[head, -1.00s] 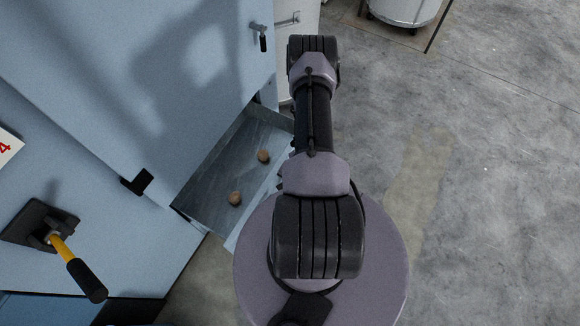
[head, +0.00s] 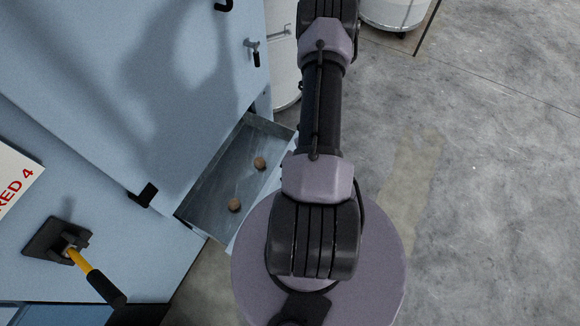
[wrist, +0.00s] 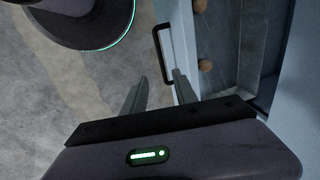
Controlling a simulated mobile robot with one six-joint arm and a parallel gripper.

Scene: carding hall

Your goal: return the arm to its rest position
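My gripper (wrist: 161,84) shows in the wrist view with its two fingers apart and nothing seen between the tips. Beyond the tips is the black bar handle (wrist: 160,50) on the front of an open drawer; I cannot tell how far off it is. My arm (head: 322,110) reaches up the middle of the head view from its round base. Its far end leaves the top of that picture, so the gripper is hidden there.
The open metal drawer (head: 213,190) holds two brown balls (head: 260,163) (head: 234,205). It juts from a pale blue machine (head: 130,90) with a yellow-and-black lever (head: 92,274) and a sign (head: 12,180). A white drum (head: 395,12) stands top right. The concrete floor on the right is clear.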

